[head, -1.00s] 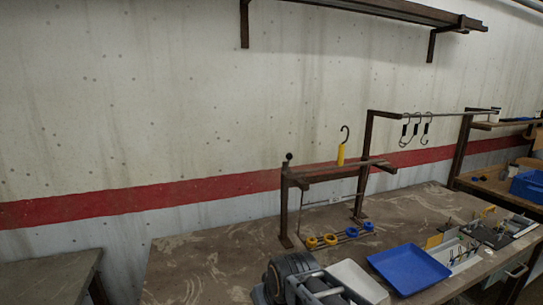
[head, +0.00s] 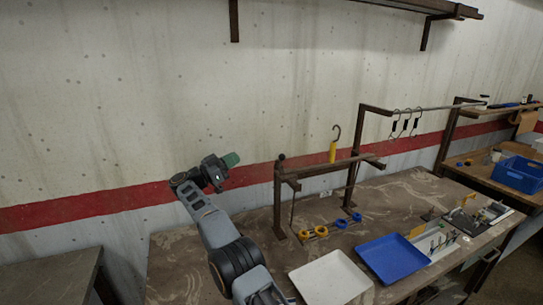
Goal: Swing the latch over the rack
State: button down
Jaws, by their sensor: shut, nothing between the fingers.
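The rack (head: 330,166) is a brown metal frame on two posts, standing on the workbench. A short upright piece with a dark round knob (head: 281,158) stands at its left end; it looks like the latch, raised rather than lying across the rack. A yellow-handled hook (head: 333,151) stands upright on the rack. My gripper (head: 231,159) is left of the knob, at about its height in the picture and apart from it. Its green tip points right, and it looks shut and empty. The finger details are too small to make out.
Yellow rings (head: 314,232) and blue rings (head: 349,220) lie low near the rack's foot. A white tray (head: 330,279) and a blue tray (head: 392,258) lie in front. Several hooks (head: 404,123) hang from a rail at right. The bench's left part is clear.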

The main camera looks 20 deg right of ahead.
notch_tip(320, 180, down, 4)
jog(key=s+m+g+y, duration=0.1)
jog(key=s+m+g, duration=0.1)
jog(key=s+g, duration=0.15)
jog(key=d+r, duration=0.2)
jog(key=d, duration=1.1)
jog(key=shift+r+g, duration=0.3)
jog(key=shift+g, duration=0.15)
jog(key=shift+d, duration=0.1)
